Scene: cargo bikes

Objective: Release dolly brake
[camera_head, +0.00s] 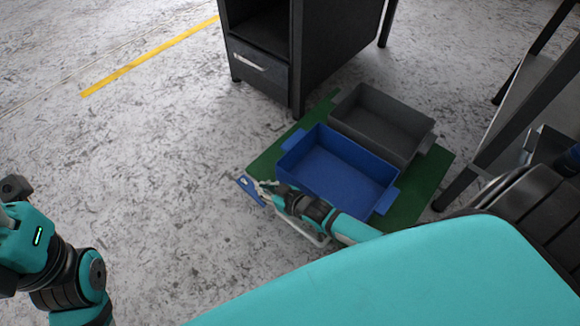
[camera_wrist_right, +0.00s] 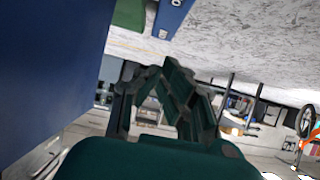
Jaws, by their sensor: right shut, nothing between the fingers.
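The dolly is a flat green platform (camera_head: 432,175) on the floor, carrying two bins. A small blue brake pedal (camera_head: 247,189) sticks out at its left corner. It also shows at the top of the right wrist view (camera_wrist_right: 170,16), beside a green edge of the dolly (camera_wrist_right: 130,14). My right gripper (camera_head: 258,187) is low beside the blue bin, with its fingertips close to the pedal. Whether they touch it I cannot tell. Its fingers (camera_wrist_right: 170,82) are shut and empty. My left arm shows at the left edge of the head view, but its fingers do not.
A blue bin (camera_head: 318,132) stands on the dolly in front of a grey bin (camera_head: 375,93). The blue bin fills the left of the right wrist view. A dark cabinet (camera_head: 262,80) stands behind. A table (camera_head: 520,90) is at the right. The floor at left is clear.

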